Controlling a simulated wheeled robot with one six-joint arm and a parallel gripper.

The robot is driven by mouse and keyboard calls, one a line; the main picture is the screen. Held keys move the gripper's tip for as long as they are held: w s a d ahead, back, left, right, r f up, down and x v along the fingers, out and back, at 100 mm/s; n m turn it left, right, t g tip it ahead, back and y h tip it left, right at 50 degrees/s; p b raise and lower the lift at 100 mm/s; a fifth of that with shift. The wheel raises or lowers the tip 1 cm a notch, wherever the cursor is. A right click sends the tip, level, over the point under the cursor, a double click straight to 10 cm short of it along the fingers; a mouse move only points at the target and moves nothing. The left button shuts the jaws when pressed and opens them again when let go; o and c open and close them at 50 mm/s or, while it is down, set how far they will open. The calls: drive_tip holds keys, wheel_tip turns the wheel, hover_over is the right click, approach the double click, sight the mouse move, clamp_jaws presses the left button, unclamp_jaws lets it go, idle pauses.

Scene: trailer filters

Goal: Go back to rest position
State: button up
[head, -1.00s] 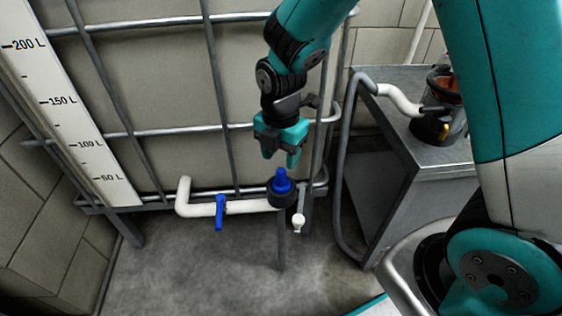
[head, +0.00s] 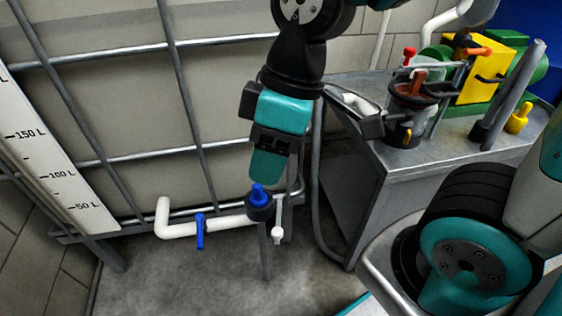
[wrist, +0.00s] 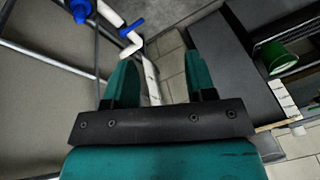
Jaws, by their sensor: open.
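My gripper (head: 268,165) hangs in front of the caged tank in the head view, seen side-on, its teal fingers pointing down behind and above the blue-topped valve (head: 259,200). In the wrist view my gripper (wrist: 156,82) shows two teal fingers spread apart with nothing between them. The blue valve handle (wrist: 80,10) is at the upper left there, apart from the fingers. My arm rises from the gripper to the top of the head view, and its upper links are partly out of frame.
A white pipe (head: 180,226) with a blue lever (head: 200,232) runs along the tank's (head: 110,110) base. A metal bench (head: 400,160) at right carries a filter housing (head: 410,110) and a yellow-green pump (head: 480,72). A grey hose loops beside the bench. The floor in front is clear.

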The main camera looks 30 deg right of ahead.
drive_tip(key=s+m, duration=0.1)
drive_tip(key=s+r+m, duration=0.1)
drive_tip(key=s+m, duration=0.1)
drive_tip(key=s, duration=0.1)
drive_tip(key=shift+a+r+y, duration=0.15)
drive_tip(key=shift+a+y, duration=0.15)
drive_tip(key=shift+r, duration=0.1)
wheel_tip(320, 180, up, 31)
drive_tip(key=p, duration=3.1)
